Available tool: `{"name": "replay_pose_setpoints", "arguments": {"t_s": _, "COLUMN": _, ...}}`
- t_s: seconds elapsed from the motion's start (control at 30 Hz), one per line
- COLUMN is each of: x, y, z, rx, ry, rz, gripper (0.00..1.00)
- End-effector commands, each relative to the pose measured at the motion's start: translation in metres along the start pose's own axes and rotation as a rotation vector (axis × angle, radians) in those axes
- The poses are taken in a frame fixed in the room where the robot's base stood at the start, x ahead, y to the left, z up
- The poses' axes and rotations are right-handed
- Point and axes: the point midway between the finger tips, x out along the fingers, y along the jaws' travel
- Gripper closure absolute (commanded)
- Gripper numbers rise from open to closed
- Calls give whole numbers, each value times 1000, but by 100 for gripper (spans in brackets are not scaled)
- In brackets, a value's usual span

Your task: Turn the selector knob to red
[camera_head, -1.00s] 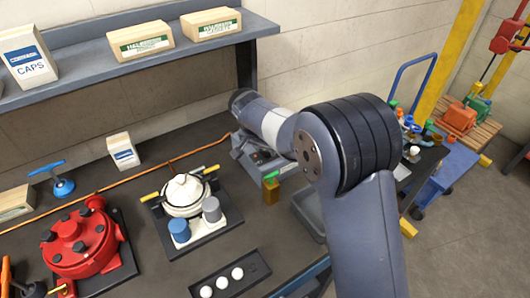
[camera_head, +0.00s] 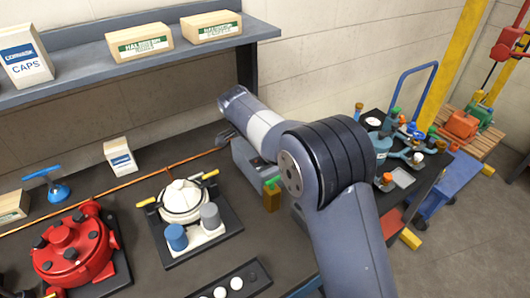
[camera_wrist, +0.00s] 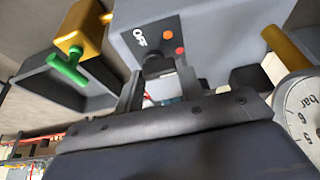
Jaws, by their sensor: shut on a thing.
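The selector knob (camera_wrist: 157,65) is a dark knob on the dark panel of a grey box (camera_wrist: 215,35) in the wrist view. The panel carries the word OFF, an orange dot and a red dot (camera_wrist: 179,51). My gripper (camera_wrist: 160,84) is shut on the knob, with one finger on each side. The knob's pointer is too hidden to read its setting. In the head view the grey box (camera_head: 245,160) stands at the bench's back right, partly behind my arm, and the knob is hidden there.
A brass valve with a green handle (camera_wrist: 68,68) and a dark tray (camera_wrist: 50,95) lie beside the box. A pressure gauge (camera_wrist: 300,110) is close at right in the wrist view. A white motor unit (camera_head: 184,203) and a red one (camera_head: 70,250) stand on the bench.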

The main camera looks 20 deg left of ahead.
Motion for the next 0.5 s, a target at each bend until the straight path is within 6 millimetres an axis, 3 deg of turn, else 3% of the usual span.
{"name": "replay_pose_setpoints", "arguments": {"t_s": 0.4, "x": 0, "y": 0, "z": 0, "rx": 7, "ry": -1, "rz": 2, "gripper": 86}}
{"name": "replay_pose_setpoints", "arguments": {"t_s": 0.43, "x": 0, "y": 0, "z": 0, "rx": 7, "ry": -1, "rz": 2, "gripper": 61}}
{"name": "replay_pose_setpoints", "arguments": {"t_s": 0.5, "x": 0, "y": 0, "z": 0, "rx": 6, "ry": -1, "rz": 2, "gripper": 55}}
